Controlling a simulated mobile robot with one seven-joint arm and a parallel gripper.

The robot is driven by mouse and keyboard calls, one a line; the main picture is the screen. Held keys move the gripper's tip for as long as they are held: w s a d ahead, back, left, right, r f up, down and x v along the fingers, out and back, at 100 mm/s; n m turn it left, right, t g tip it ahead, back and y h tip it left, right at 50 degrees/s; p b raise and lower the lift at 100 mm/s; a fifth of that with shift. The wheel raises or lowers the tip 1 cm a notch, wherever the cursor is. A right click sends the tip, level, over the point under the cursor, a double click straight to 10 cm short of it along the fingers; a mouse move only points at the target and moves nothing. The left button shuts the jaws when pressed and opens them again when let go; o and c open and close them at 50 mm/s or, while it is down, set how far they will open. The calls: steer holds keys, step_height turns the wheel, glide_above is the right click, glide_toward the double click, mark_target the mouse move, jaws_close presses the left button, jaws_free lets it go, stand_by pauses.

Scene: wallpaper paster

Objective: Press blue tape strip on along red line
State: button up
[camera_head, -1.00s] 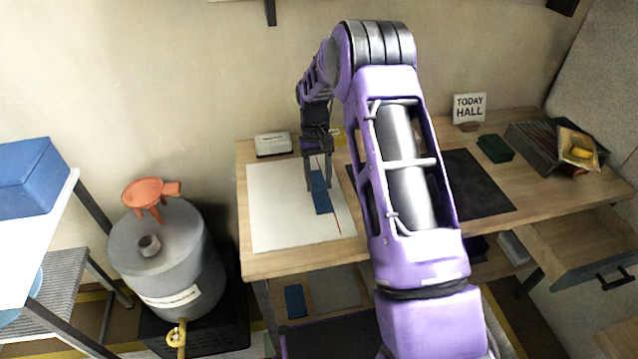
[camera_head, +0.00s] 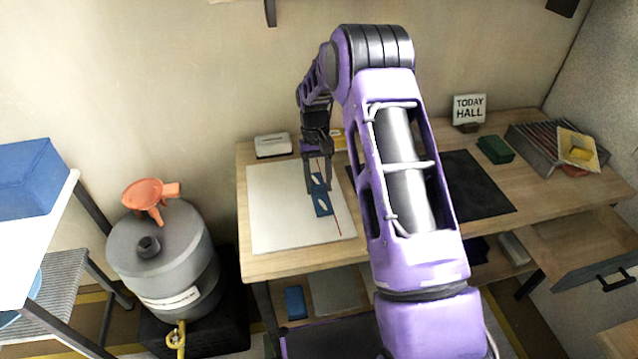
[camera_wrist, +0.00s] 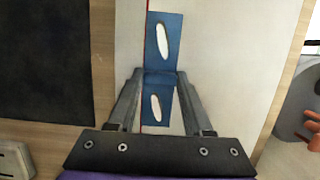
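The blue tape strip (camera_head: 321,203) lies on a white sheet (camera_head: 275,215) on the table, and it also shows in the wrist view (camera_wrist: 165,22). Two white oval marks show on it, one on each side of a raised crosswise ridge at its middle. The red line (camera_head: 336,212) runs along the strip; in the wrist view the red line (camera_wrist: 146,18) shows at the strip's left edge. My gripper (camera_head: 320,188) points down at the strip's middle. In the wrist view its fingertips (camera_wrist: 159,75) sit against both ends of the ridge and appear shut on it.
A dark mat (camera_head: 475,185) lies right of the sheet, partly behind my arm. A white box (camera_head: 273,146) stands behind the sheet. A green box (camera_head: 495,149), a sign (camera_head: 469,108) and a grey rack (camera_head: 540,143) are at the right. An open drawer (camera_head: 585,255) juts out at front right.

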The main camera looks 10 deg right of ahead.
steer(key=o, duration=0.5)
steer(key=shift+r, duration=0.1)
steer(key=p+v, duration=0.2)
steer(key=v, duration=1.5)
steer(key=shift+r, duration=0.15)
